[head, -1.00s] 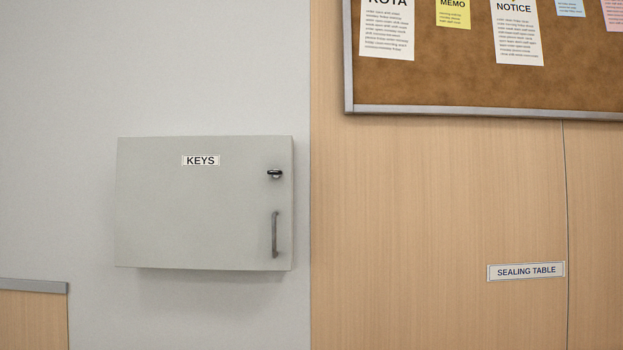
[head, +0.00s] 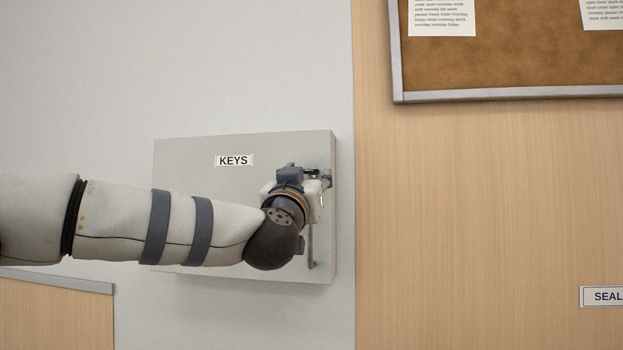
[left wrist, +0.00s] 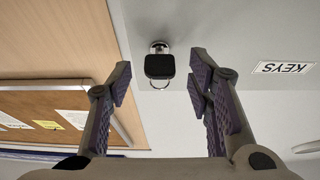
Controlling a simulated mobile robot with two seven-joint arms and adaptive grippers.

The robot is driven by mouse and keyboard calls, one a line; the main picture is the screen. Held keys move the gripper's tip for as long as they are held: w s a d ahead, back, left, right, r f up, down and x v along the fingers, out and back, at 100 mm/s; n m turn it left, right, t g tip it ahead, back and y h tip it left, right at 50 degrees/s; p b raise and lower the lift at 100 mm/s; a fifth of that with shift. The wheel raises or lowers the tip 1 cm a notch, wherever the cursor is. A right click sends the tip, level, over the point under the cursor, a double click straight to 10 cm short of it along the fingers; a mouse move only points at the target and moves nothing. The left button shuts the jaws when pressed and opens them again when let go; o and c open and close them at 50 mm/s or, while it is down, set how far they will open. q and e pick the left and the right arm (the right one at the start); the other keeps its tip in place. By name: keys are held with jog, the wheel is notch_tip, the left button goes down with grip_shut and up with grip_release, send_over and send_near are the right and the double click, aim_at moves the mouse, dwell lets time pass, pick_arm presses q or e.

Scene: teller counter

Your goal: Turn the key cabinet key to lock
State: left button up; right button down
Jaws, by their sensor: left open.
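The grey key cabinet (head: 190,155) hangs on the wall with its door shut and a KEYS label (head: 234,160) on it. My left arm reaches across its front. My left gripper (head: 322,182) is at the cabinet's upper right, over the lock, and hides most of it. In the left wrist view, which is upside down, the key (left wrist: 159,66) has a dark square head and a thin ring, and sits in a round metal lock. My left gripper (left wrist: 160,73) is open, with one finger on each side of the key and a gap on both sides. My right gripper is not in view.
The door handle (head: 311,248) is below the lock, close under my wrist and partly hidden. A framed cork notice board (head: 520,70) is on the wood panel to the upper right. The wall above the cabinet is clear.

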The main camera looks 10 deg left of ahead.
pick_arm(q)
jog(key=shift+x, duration=1)
jog(key=shift+r, duration=0.15)
